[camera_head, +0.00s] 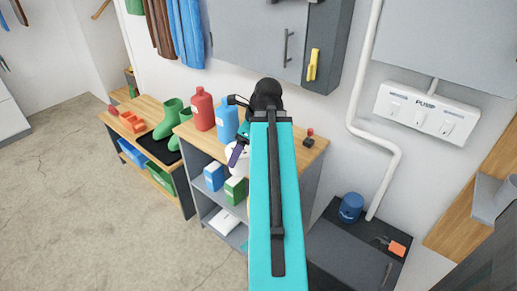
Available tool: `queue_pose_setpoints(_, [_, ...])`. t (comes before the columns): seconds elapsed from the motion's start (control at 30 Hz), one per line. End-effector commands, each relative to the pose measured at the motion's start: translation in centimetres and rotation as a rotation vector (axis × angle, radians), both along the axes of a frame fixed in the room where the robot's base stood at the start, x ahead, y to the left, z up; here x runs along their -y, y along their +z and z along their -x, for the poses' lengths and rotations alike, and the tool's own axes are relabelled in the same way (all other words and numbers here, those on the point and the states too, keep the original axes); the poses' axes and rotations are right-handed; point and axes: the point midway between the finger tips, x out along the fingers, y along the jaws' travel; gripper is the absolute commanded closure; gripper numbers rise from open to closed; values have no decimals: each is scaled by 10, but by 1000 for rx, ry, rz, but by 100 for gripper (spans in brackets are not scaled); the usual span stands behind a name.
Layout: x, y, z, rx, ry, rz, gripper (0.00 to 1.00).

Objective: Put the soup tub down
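My teal arm reaches away from the camera, over the wooden-topped shelf unit (312,154). My gripper (240,148) is at its far end, small and partly hidden by the arm. A white rounded thing (237,164), perhaps the soup tub, shows right at the gripper, with a dark purple finger-like part across it. I cannot tell whether the fingers are closed on it or whether it touches the unit behind. No label on it can be read.
A red bottle (203,110) and a blue bottle (227,121) stand on the unit's top close to the gripper. Green boots (172,117) stand on the left bench. A blue round container (351,207) sits on a dark cabinet at right. Floor at left is clear.

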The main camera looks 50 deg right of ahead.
Motion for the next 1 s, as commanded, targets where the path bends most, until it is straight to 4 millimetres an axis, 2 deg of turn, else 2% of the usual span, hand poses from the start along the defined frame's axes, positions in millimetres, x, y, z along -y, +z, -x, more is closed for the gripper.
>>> queue_pose_setpoints(0.2, [-37, -5, -40, 1, 114, 0, 68])
queue_pose_setpoints(0.57, [-109, -14, -99, 0, 339, 0, 68])
queue_pose_setpoints(1.0, [-211, -27, -159, -1, 693, -1, 68])
